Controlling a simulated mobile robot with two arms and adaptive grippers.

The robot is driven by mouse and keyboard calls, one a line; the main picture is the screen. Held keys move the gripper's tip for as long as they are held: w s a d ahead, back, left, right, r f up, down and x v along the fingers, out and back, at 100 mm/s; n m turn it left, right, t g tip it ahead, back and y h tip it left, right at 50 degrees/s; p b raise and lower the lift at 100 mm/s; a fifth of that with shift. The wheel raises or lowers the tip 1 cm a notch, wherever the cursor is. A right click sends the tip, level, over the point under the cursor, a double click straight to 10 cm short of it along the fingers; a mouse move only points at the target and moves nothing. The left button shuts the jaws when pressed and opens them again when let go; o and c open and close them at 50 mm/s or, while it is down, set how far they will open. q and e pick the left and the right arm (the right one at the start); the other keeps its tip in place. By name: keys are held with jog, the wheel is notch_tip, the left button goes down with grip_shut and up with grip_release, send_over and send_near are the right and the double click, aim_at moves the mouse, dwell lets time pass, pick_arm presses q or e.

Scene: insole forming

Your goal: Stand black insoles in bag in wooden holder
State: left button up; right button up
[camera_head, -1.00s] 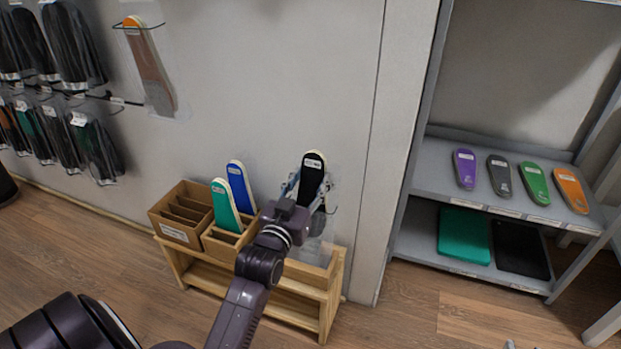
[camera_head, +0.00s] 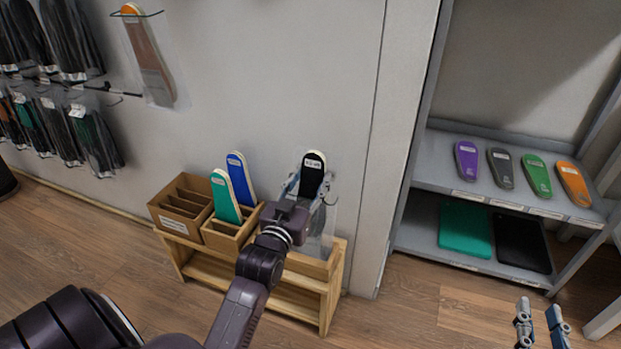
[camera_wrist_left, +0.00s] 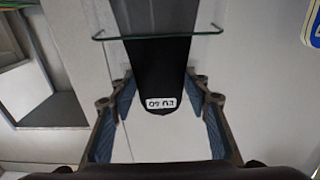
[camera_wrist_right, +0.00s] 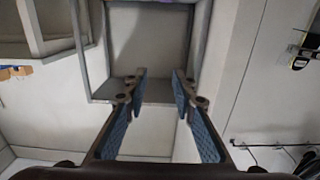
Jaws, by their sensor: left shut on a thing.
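The black insoles (camera_head: 313,177), with a white label, stand upright in a clear bag, held by my left gripper (camera_head: 307,192) above the right end of the wooden stand. In the left wrist view the black insole (camera_wrist_left: 155,75) and its "EU 40" label lie between the fingers of my left gripper (camera_wrist_left: 158,97). The clear bag (camera_head: 322,235) hangs below the gripper; its lower end overlaps a wooden bin (camera_head: 310,264), and I cannot tell whether it is inside. A wooden holder (camera_head: 225,240) holds green and blue insoles upright. My right gripper (camera_head: 541,322) is open and empty at lower right.
A cardboard box (camera_head: 172,222) with dividers sits left of the wooden holder on the wooden stand (camera_head: 325,312). A grey shelf (camera_head: 440,160) at right carries several coloured insoles and two flat sheets. Bagged insoles hang on the wall (camera_head: 60,45) at left.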

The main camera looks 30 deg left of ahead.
pick_arm(q)
jog(key=shift+s+f, duration=0.1)
jog(key=shift+f, duration=0.5)
pick_arm(e)
jog(key=shift+a+r+t+y, duration=0.15)
jog(key=shift+r+t+y, duration=0.15)
jog(key=shift+r+t, duration=0.9)
jog(key=shift+r+g, duration=0.4)
pick_arm(q)
jog(key=o, duration=1.7)
jog(key=shift+c, duration=0.2)
jog(key=shift+s, duration=0.1)
pick_arm(e)
jog(key=shift+f, duration=0.1)
pick_arm(q)
jog(key=v, duration=1.2)
